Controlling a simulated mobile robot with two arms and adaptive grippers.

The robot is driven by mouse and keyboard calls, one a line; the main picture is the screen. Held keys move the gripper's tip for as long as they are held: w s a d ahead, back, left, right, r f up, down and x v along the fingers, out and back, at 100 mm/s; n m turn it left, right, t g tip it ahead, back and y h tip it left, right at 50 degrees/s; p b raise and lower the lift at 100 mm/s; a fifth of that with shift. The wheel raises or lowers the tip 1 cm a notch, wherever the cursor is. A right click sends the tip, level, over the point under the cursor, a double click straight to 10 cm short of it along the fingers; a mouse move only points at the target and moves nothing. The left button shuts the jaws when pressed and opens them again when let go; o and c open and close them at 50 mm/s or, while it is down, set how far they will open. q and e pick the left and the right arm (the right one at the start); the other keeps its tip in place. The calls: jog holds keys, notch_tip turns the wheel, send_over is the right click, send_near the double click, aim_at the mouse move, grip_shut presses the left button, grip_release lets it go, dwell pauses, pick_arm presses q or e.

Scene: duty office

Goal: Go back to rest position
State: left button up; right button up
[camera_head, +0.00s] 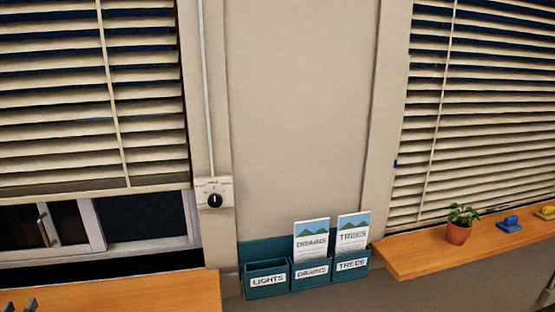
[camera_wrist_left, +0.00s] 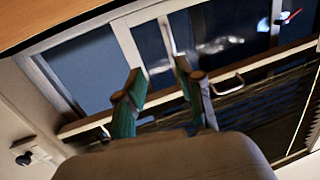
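My left gripper (camera_head: 19,305) shows only as dark fingertips at the bottom left corner of the head view, by the left wooden ledge. In the left wrist view its two greenish fingers (camera_wrist_left: 160,70) stand apart with nothing between them. The window frame and dark glass show beyond them. I cannot make out my right gripper in either view.
A left wooden ledge (camera_head: 120,292) and a right wooden ledge (camera_head: 400,252) flank a teal leaflet rack (camera_head: 266,285) with several pockets. A potted plant (camera_head: 459,233) and a blue item (camera_head: 509,223) stand on the right ledge. A wall knob (camera_head: 214,200) sits above.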

pick_arm(q)
jog(key=s+d+f+m+g+h, duration=0.2)
jog(key=s+d+f+g, duration=0.15)
jog(key=d+f, duration=0.55)
jog(key=s+d+f+m+g+h, duration=0.1)
jog(key=s+d+f+g+h, duration=0.2)
jog(key=d+f, duration=0.5)
jog(key=s+d+m+g+h, duration=0.2)
jog(key=s+d+m+g, duration=0.3)
jog(key=s+d, duration=1.25)
notch_tip(320, 180, down, 28)
jog(key=n+g+b, duration=0.1)
jog(key=g+b, duration=0.1)
jog(key=b, duration=0.1)
jog(key=s+a+f+g+b, duration=0.1)
jog(key=s+a+f, duration=0.1)
jog(key=s+f, duration=1.5)
notch_tip(320, 180, down, 2)
jog(key=shift+s+a+f+b, duration=0.15)
jog(key=shift+s+b, duration=0.1)
jog(key=shift+b, duration=0.15)
pick_arm(e)
jog(key=f, duration=0.4)
jog(key=shift+s+f, duration=0.2)
jog(key=shift+f, duration=0.2)
